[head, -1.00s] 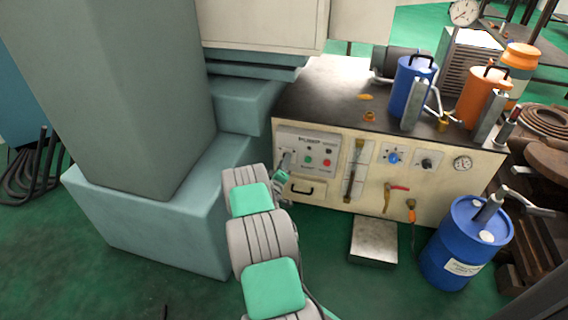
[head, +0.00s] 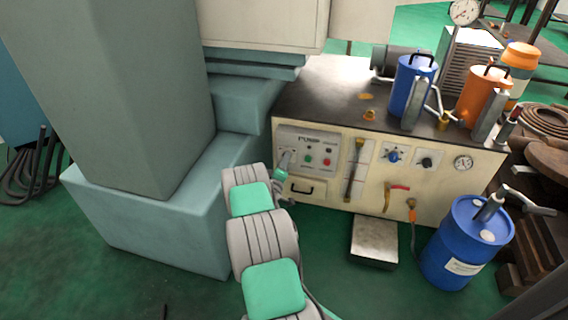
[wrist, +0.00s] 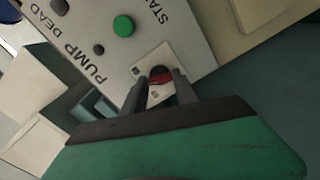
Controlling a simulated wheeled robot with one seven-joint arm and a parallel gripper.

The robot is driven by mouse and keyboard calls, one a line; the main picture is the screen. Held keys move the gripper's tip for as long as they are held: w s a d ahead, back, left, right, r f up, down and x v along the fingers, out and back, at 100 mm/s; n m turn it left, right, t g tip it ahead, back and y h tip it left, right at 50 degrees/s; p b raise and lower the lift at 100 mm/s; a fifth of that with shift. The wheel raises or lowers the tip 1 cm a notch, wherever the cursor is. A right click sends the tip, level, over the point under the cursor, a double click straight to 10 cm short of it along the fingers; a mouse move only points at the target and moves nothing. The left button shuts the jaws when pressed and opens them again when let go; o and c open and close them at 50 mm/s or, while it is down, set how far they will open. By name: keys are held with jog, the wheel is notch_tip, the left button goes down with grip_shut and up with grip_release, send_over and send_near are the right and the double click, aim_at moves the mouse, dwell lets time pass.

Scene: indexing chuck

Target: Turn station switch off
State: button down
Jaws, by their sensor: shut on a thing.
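The station switch (wrist: 160,76) is a small dark and red knob on a white plate on the pump panel, seen in the wrist view. My gripper (wrist: 160,82) has its two dark fingers on either side of the knob and is shut on it. The fingers partly cover the switch, so its exact setting is hard to read. In the head view my gripper (head: 286,160) reaches the left part of the pump panel (head: 318,142), and the switch is hidden there.
A green button (wrist: 124,26) sits near the switch; the head view also shows a red button (head: 327,162). Flow tube, knobs, a red-handled valve (head: 397,187) and a gauge are to the right. A blue drum (head: 462,245) stands on the floor. A large grey-green machine base (head: 150,215) is close on the left.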

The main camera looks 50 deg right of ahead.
jog(key=n+b, duration=0.1)
jog(key=n, duration=0.9)
jog(key=shift+n, duration=0.3)
dwell(0.4)
jog(key=c, duration=1)
grip_release()
jog(key=shift+o, duration=0.2)
jog(key=p+v, duration=0.1)
jog(key=v, duration=0.6)
jog(key=shift+s+a+p, duration=0.2)
jog(key=shift+a+p, duration=0.2)
